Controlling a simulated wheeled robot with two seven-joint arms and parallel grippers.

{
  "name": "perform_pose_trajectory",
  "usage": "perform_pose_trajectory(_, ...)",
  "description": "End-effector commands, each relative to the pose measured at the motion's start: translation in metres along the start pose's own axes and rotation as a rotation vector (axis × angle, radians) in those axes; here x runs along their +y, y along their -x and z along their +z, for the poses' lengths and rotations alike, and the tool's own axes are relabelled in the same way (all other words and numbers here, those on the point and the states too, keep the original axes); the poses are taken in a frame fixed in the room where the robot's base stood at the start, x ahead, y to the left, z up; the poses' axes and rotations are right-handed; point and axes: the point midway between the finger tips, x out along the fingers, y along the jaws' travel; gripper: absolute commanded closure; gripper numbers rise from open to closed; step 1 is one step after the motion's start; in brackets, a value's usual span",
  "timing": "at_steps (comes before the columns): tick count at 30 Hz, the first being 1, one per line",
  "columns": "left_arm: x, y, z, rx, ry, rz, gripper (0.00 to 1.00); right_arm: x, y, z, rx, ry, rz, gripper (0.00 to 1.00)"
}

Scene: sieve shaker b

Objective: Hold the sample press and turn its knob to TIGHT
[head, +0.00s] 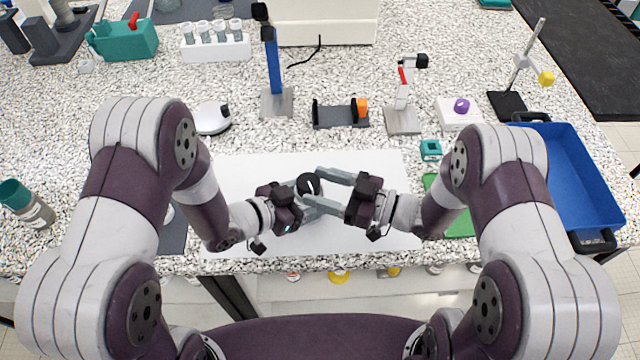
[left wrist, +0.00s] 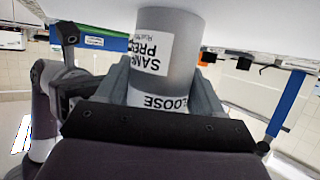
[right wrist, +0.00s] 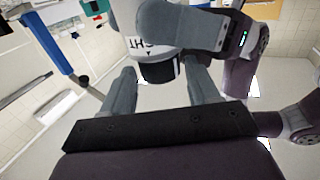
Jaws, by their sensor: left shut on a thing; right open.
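The sample press is a grey cylinder with a dark round knob (head: 307,184) on top, standing over the white mat (head: 235,175). In the left wrist view the grey body (left wrist: 168,60) carries a "SAMPLE PRESS" label, and a band reading "LOOSE" (left wrist: 158,101). My left gripper (head: 304,199) is shut on the press body, one finger on each side. My right gripper (head: 326,190) is open, its fingers reaching in from the right around the knob. In the right wrist view the dark knob (right wrist: 160,72) lies between the open fingers, below a partly hidden label ending in "HT".
A blue tray (head: 570,165) stands at the far right. A teal block (head: 431,150) and a green mat (head: 452,215) lie right of the white mat. A white round device (head: 213,118), a black holder (head: 340,114) and a white tube rack (head: 215,48) stand farther back.

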Motion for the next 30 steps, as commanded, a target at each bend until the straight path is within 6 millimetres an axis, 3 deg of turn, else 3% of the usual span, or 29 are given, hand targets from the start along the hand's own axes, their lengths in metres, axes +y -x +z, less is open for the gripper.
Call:
perform_pose_trajectory(10,0.0000,0.0000,-0.0005,0.001,0.000,0.000,0.84,0.0000,-0.0082,-0.0001,0.000,-0.002,0.001,0.40)
perform_pose_trajectory(14,0.0000,0.0000,-0.0005,0.001,0.000,0.000,0.84,0.0000,-0.0081,-0.0001,0.000,-0.002,0.001,0.81)
perform_pose_trajectory(23,-0.0001,0.0000,-0.0005,0.001,-0.001,0.000,0.84,0.0010,-0.0083,-0.0004,0.001,-0.001,-0.023,0.81)
perform_pose_trajectory(30,0.0001,0.0000,-0.0005,0.001,-0.001,0.001,0.84,0.0045,-0.0090,-0.0009,0.004,0.001,-0.144,0.81)
